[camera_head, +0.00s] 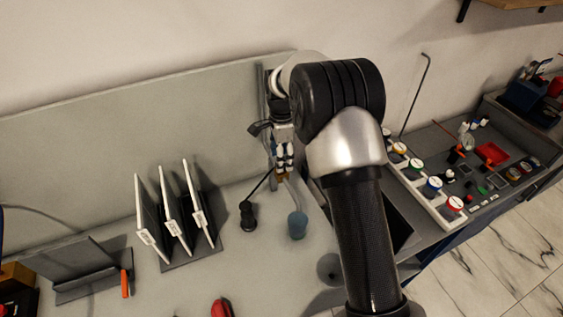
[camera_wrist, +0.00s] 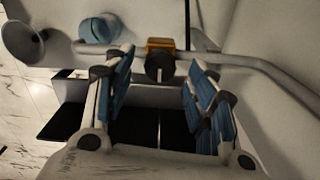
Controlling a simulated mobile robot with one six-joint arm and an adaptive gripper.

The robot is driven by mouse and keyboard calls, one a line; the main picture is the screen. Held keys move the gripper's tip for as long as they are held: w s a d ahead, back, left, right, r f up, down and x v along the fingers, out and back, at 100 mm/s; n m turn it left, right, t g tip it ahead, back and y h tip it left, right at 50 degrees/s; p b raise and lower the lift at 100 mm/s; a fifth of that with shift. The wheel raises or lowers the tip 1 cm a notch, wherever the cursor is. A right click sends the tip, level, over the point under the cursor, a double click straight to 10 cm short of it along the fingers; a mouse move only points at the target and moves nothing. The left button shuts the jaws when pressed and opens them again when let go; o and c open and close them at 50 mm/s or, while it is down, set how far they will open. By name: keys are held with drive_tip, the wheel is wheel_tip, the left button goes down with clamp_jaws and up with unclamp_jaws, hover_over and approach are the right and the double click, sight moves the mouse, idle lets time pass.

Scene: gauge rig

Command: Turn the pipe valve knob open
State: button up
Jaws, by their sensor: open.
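The pipe valve shows in the wrist view as a small yellow-orange body (camera_wrist: 161,45) with a dark knob (camera_wrist: 160,67) on its front. It sits on a grey pipe (camera_wrist: 228,61) that runs across the picture. My gripper (camera_wrist: 159,58) is open, with one blue-padded finger on each side of the knob. The knob appears between the fingertips, with gaps on both sides; I cannot tell its exact depth relative to the tips. In the head view my gripper (camera_head: 285,163) points down over the pipe, and the knob is mostly hidden there.
A blue cup-like piece (camera_head: 297,226) stands near the pipe's lower end. A black plug-like part (camera_head: 248,217) is to its left. White panels in a rack (camera_head: 178,219) stand farther left. A row of coloured buttons (camera_head: 433,186) is on the right.

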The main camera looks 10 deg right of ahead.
drive_tip(key=shift+f, duration=1)
drive_tip(key=c, duration=1.1)
